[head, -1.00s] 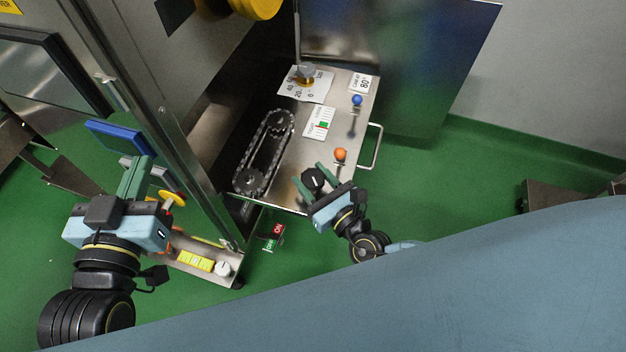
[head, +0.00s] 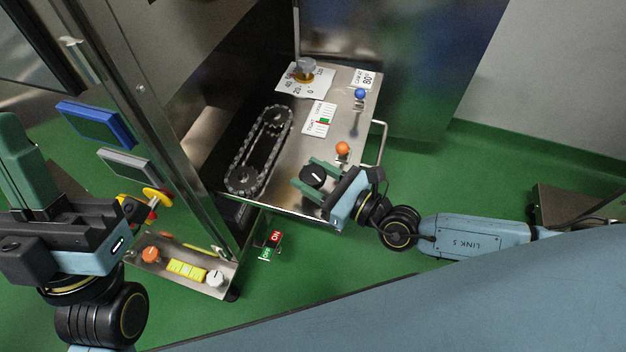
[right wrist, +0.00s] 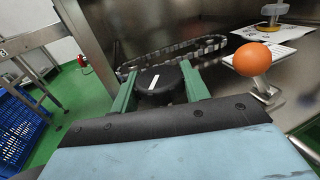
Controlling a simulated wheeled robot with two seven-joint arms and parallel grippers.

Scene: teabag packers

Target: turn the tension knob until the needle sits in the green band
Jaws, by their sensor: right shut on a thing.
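The black tension knob (head: 313,177) with a white pointer line stands at the near end of the steel panel. My right gripper (head: 311,175) is shut on it, with one green finger on each side. In the right wrist view the knob (right wrist: 158,85) sits between both fingers, its white line tilted. The white tension card (head: 319,120) carries a green band (head: 324,121) and a thin red needle mark. The needle looks close to or over the band, but it is too small to tell exactly. My left gripper (head: 25,185) is at the far left, away from the panel.
An orange-ball lever (head: 343,149) and a blue-ball lever (head: 360,94) stand right of the card. A chain (head: 260,150) runs along the panel's left side. A steel handle (head: 379,143) juts from the right edge. A control box with a white knob (head: 215,278) stands lower left.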

